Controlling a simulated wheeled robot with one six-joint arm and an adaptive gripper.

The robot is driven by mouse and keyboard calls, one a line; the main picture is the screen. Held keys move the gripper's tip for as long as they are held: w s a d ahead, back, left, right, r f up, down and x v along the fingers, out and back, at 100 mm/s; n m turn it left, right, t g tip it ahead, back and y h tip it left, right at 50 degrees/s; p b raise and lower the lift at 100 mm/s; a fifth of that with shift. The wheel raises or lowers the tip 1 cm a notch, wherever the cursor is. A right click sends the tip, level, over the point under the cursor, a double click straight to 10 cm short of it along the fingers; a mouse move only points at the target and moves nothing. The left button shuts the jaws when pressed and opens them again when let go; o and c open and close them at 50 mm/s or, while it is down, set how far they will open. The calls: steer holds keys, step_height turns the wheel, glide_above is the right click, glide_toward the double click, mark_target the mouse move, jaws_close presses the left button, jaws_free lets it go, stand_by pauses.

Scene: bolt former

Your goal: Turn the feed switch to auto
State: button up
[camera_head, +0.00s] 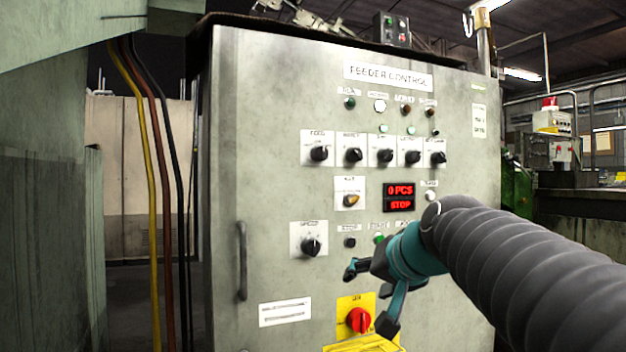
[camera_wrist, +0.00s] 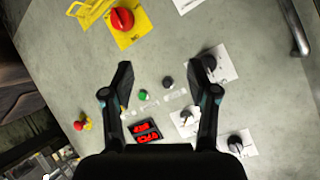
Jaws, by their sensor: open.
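The feed switch (camera_head: 319,153) is a black knob on a white plate, leftmost in the upper row of several like knobs; its label is blurred but seems to read FEED. Its pointer setting is too small to read. What appears to be the same knob shows at the lower right of the wrist view (camera_wrist: 235,143). My gripper (camera_head: 370,297) is open and empty in front of the lower panel, below and right of that switch and apart from it. In the wrist view its two fingers (camera_wrist: 162,72) are spread, the right one partly covering another knob.
The display (camera_head: 398,197) reads 0 PCS and STOP. A door handle (camera_head: 242,261) projects at left. My arm hides the panel's lower right.

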steer(key=w+r+m+t+y, duration=0.1)
steer(key=w+r+t, duration=0.2)
steer(key=r, duration=0.8)
steer(key=m+t+y, duration=0.1)
steer(key=t+y, duration=0.1)
steer(key=t, duration=0.1)
glide_toward(323, 153)
steer(key=x, duration=0.9)
steer(key=shift+w+a, duration=0.1)
steer(key=shift+w, duration=0.15)
jaws_close()
